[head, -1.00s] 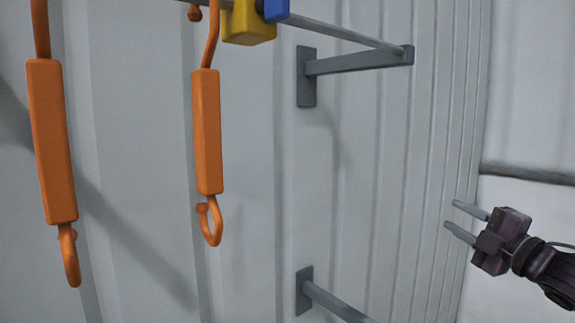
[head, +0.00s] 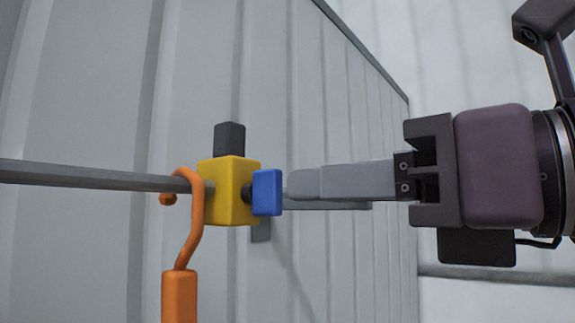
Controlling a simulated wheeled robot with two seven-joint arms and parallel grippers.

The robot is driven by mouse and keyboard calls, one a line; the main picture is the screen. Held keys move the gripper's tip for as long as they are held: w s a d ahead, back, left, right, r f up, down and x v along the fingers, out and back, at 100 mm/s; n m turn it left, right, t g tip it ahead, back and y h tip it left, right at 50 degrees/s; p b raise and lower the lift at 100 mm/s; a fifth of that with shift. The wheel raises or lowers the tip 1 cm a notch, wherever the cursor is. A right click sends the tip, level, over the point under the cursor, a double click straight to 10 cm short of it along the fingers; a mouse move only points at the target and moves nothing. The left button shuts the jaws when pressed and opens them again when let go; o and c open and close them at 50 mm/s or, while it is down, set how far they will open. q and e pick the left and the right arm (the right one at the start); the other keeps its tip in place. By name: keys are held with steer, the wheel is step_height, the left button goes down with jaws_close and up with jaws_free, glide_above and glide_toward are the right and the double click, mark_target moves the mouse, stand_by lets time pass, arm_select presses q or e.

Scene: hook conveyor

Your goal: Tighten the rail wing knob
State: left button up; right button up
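The blue wing knob (head: 267,192) sits on the right side of the yellow block (head: 229,190), joined by a short dark stem. The block is on the grey rail (head: 90,175), which comes in from the left. My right gripper (head: 295,184) comes in from the right, level with the knob. Its fingertips point at the knob and end just right of it, close by; I cannot tell if they touch. The fingers line up one behind the other, so the gap between them is hidden. My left gripper is out of view.
An orange hook (head: 190,220) hangs on the rail just left of the yellow block. A dark grey wall bracket (head: 229,138) shows behind the block, against the ribbed light grey wall (head: 70,90). The space below the fingers looks clear.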

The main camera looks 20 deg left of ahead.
mark_target(279, 187)
steer(key=p+x, duration=0.1)
steer(key=x, duration=0.3)
steer(key=shift+s+a+r+p, duration=0.15)
steer(key=shift+a+r+p, duration=0.1)
steer(key=shift+p, duration=0.15)
steer(key=shift+a+f, duration=0.15)
steer(key=shift+a, duration=0.25)
steer(key=shift+d, duration=0.15)
steer(key=shift+c, duration=0.3)
jaws_close()
